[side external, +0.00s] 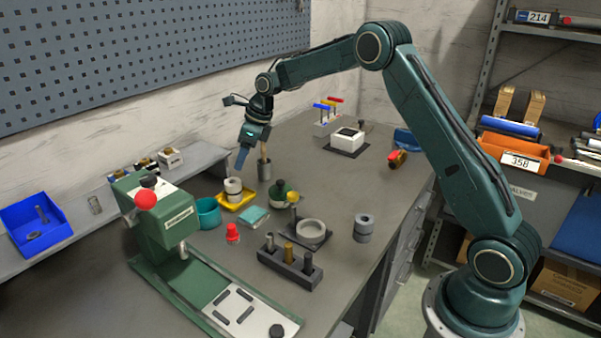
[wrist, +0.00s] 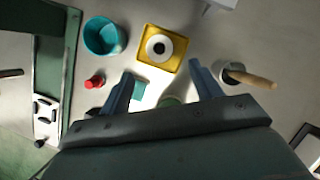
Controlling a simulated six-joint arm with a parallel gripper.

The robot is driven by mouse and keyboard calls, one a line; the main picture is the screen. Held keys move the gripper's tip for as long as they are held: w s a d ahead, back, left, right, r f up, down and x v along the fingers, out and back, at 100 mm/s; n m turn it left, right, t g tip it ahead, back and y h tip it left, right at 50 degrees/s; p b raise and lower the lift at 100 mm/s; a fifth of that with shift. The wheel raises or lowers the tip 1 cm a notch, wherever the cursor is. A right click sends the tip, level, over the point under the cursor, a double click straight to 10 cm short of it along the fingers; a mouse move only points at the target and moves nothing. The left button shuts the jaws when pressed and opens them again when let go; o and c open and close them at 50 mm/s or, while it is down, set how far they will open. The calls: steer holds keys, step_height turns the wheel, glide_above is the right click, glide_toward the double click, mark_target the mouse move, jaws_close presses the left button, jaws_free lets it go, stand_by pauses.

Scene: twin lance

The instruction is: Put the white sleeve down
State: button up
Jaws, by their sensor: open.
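The white sleeve (side external: 233,187) stands upright on the yellow tray (side external: 248,199). In the wrist view the sleeve (wrist: 151,41) shows from above as a white ring with a dark centre, inside the yellow tray (wrist: 179,38). My gripper (side external: 241,167) is open, with its fingers pointing down above and close to the sleeve. In the wrist view my gripper (wrist: 162,71) has its two fingers wide apart, with nothing between them at their tips. The sleeve lies just beyond the tips in that picture, and I cannot tell the exact height gap.
A teal cup (side external: 208,213) stands left of the tray, and a grey pot with a wooden handle (side external: 264,170) stands behind right. A red knob piece (side external: 232,233), a green round object (side external: 280,190) and a teal pad (side external: 254,216) are near. A green press (side external: 160,225) stands at left.

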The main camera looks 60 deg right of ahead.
steer(key=shift+v, duration=1.05)
steer(key=s+a+r+n+h, duration=0.1)
steer(key=s+a+r+n, duration=0.2)
steer(key=s+r+n, duration=0.5)
steer(key=s+a+r+n, duration=0.3)
steer(key=s+r+n, duration=0.35)
steer(key=s, duration=0.45)
steer(key=s+f+n+t, duration=0.1)
steer(key=s+n, duration=0.6)
steer(key=s, duration=0.4)
steer(key=s+a+f+n+h, duration=0.1)
steer(key=s+n, duration=0.7)
steer(key=s, duration=0.4)
steer(key=shift+s+a+f+t, duration=0.2)
steer(key=shift+a+f+t, duration=0.1)
steer(key=shift+t, duration=0.1)
